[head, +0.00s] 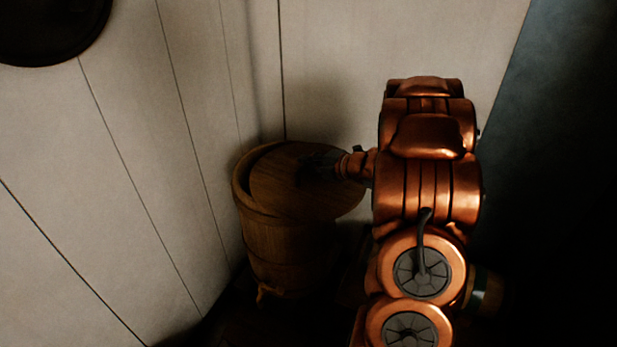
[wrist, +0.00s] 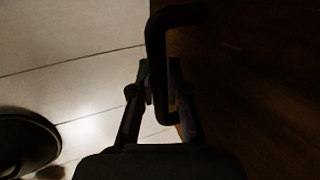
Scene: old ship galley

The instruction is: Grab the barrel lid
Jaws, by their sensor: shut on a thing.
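The wooden barrel (head: 285,250) stands in the corner against the pale walls in the head view. Its round brown lid (head: 275,185) sits off centre over the top, shifted right, with the barrel's rim showing at the left. My gripper (head: 322,163) is at the lid's upper face, coming from the right. In the wrist view my gripper (wrist: 160,88) is shut on the dark bent handle (wrist: 156,50) of the lid, whose dark wooden face (wrist: 255,80) fills the right side. Whether the lid touches the rim all round is too dark to tell.
Pale plank walls (head: 110,170) close in on the left and behind the barrel. A round dark object (head: 50,25) is on the left wall. A small tap (head: 265,292) sticks out low on the barrel. The right side and floor are in deep shadow.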

